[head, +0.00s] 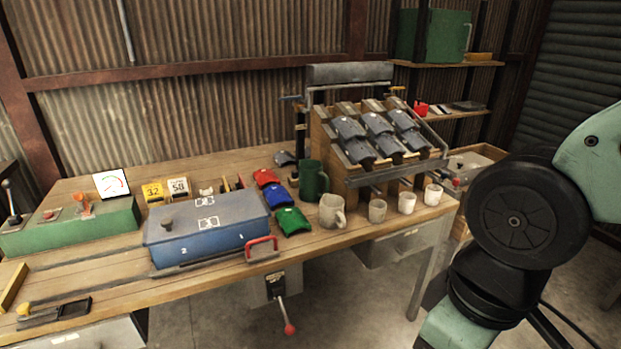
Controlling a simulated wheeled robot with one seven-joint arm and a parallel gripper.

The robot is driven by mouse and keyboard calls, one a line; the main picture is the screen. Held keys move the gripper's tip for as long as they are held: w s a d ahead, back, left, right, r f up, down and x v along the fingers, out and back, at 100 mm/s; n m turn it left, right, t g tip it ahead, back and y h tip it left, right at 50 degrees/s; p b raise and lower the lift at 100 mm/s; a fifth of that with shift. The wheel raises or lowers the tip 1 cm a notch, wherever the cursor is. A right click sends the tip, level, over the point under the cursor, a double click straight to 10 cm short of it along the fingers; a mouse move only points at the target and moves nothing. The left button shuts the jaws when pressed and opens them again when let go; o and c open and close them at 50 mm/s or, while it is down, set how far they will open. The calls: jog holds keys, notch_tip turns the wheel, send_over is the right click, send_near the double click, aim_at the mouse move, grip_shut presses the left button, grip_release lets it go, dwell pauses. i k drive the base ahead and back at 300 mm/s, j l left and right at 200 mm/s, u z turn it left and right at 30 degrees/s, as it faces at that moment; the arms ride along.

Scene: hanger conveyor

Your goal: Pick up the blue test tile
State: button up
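The blue test tile (278,195) is a curved, glossy piece lying on the wooden workbench (180,171) in the head view. It sits between a red tile (266,178) behind it and a green tile (292,221) in front of it. The large blue box is close on its left, and a green mug is close on its right. My arm shows at the right edge of the picture, well away from the tiles. My gripper is outside the view.
A blue lidded box (205,233) has a red handle (262,249) at its front right. A dark green mug (313,181), a beige mug (332,211) and small cups stand right of the tiles. A wooden rack (322,150) holds several grey tiles behind.

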aim_at(274, 195)
jog(key=i+u, duration=0.1)
jog(key=u, duration=0.4)
jog(key=l+u, duration=0.1)
jog(key=u, duration=0.4)
jog(key=i+l+u, duration=0.1)
jog(key=u, duration=0.4)
jog(key=i+l+u, duration=0.15)
jog(key=l+u, duration=0.15)
jog(key=l, duration=0.2)
jog(key=i+l+u, duration=0.1)
jog(key=l+u, duration=0.2)
jog(key=l, duration=0.2)
jog(key=l+u, duration=0.3)
jog(key=l, duration=0.25)
jog(key=i+l, duration=0.1)
jog(key=l, duration=0.95)
jog(key=u, duration=0.05)
